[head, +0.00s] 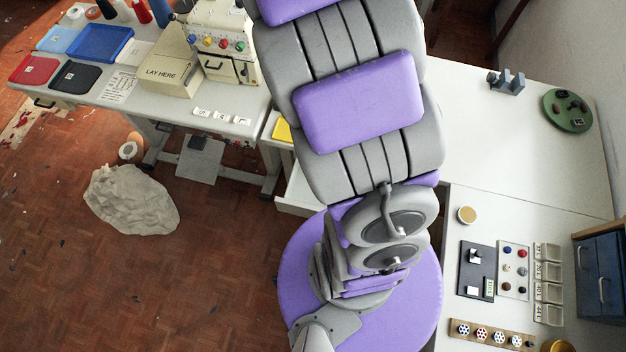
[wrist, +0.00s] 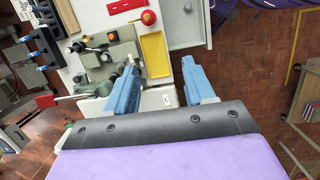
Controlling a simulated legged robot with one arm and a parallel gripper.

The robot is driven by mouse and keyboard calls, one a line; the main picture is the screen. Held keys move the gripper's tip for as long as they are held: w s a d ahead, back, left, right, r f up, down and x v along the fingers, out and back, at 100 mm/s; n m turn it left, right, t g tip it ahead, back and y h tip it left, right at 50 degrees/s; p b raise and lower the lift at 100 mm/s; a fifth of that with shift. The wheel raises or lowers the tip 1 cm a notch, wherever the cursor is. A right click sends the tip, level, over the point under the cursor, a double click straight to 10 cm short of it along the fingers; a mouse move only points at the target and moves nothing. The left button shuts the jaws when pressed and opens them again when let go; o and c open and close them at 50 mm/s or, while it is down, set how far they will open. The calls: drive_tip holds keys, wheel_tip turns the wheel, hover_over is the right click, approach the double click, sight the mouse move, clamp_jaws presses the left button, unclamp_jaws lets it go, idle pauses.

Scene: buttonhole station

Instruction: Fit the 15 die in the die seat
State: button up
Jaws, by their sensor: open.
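Three small white tiles (head: 220,116) with dark marks, which look like the dies, lie in a row near the front edge of the left table. Their numbers are too small to read surely, so I cannot tell which is 15. In the wrist view, my gripper (wrist: 160,66) is open, its two blue fingers apart. One white tile (wrist: 168,99) with a small dark mark shows between the fingers, and neither finger is seen touching it. In the head view my arm hides the gripper. The cream machine (head: 215,40) stands behind the tiles; I cannot make out the die seat.
A cream box marked "LAY HERE" (head: 165,73) adjoins the machine. Blue (head: 99,42), red (head: 34,69) and black (head: 75,76) pieces lie left. A yellow tray (wrist: 155,55) lies near the gripper. A grey lump (head: 130,198) lies on the floor. The right table (head: 520,150) has a large bare area.

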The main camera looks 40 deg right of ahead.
drive_tip(key=s+a+m+y, duration=0.1)
drive_tip(key=s+a+m, duration=0.2)
drive_tip(key=s+a, duration=0.5)
drive_tip(key=s+a+m, duration=0.4)
drive_tip(key=s+a, duration=0.5)
drive_tip(key=s, duration=0.7)
drive_tip(key=shift+a+m+y, duration=0.25)
drive_tip(key=shift+m+y, duration=0.05)
drive_tip(key=shift+y, duration=0.1)
drive_tip(key=shift+f, duration=0.1)
